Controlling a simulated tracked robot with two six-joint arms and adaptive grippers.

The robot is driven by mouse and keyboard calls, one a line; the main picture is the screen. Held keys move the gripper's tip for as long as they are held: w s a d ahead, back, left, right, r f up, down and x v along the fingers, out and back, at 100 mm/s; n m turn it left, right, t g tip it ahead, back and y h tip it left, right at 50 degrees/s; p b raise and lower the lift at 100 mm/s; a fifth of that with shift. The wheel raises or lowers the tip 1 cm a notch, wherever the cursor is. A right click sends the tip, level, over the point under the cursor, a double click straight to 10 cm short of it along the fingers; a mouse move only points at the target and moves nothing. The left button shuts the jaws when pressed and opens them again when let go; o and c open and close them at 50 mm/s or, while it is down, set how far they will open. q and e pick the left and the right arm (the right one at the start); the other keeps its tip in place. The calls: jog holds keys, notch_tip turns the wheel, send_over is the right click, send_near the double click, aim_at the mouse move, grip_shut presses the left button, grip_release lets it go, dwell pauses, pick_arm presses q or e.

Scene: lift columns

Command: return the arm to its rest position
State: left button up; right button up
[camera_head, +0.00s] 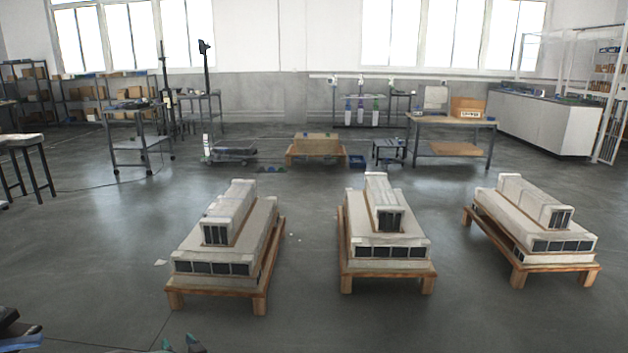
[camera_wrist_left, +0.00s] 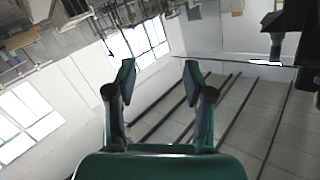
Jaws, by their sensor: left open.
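My left gripper (camera_head: 181,345) shows at the bottom edge of the head view, where only its teal fingertips are visible. Part of my left arm (camera_head: 16,330) shows at the bottom left corner. In the left wrist view the left gripper (camera_wrist_left: 159,80) has its two fingers spread apart with nothing between them. That view is strongly tilted and shows windows and pale wall beyond the fingers. My right gripper is in neither view.
Three low wooden pallets stand on the floor ahead, bearing a left grey stack (camera_head: 225,240), a middle grey stack (camera_head: 386,235) and a right grey stack (camera_head: 535,220). Workbenches (camera_head: 450,122) and shelves (camera_head: 85,98) stand farther back. The floor (camera_head: 90,235) at left is mostly clear.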

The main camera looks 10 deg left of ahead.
pick_arm(q)
jog(key=s+d+f+m+g+h, duration=0.1)
jog(key=s+d+f+m+h, duration=0.2)
jog(key=s+d+f+h, duration=0.5)
jog(key=s+d+f+m+g+h, duration=0.1)
jog(key=s+d+f+m+h, duration=0.2)
jog(key=d+f, duration=0.6)
jog(key=s+d+g+h, duration=0.2)
jog(key=s+d+g, duration=0.15)
jog(key=s, duration=0.45)
jog(key=s+d+f+n+g+h, duration=0.1)
jog(key=s+d+g+h, duration=0.1)
jog(key=s+d, duration=0.4)
jog(key=s+d+g+h, duration=0.2)
jog(key=s+d, duration=0.1)
jog(key=s, duration=0.6)
notch_tip(320, 180, up, 20)
jog(key=p, duration=2)
jog(key=shift+w+n, duration=0.2)
jog(key=shift+n, duration=0.1)
jog(key=shift+d+f, duration=0.1)
jog(key=shift+c, duration=1)
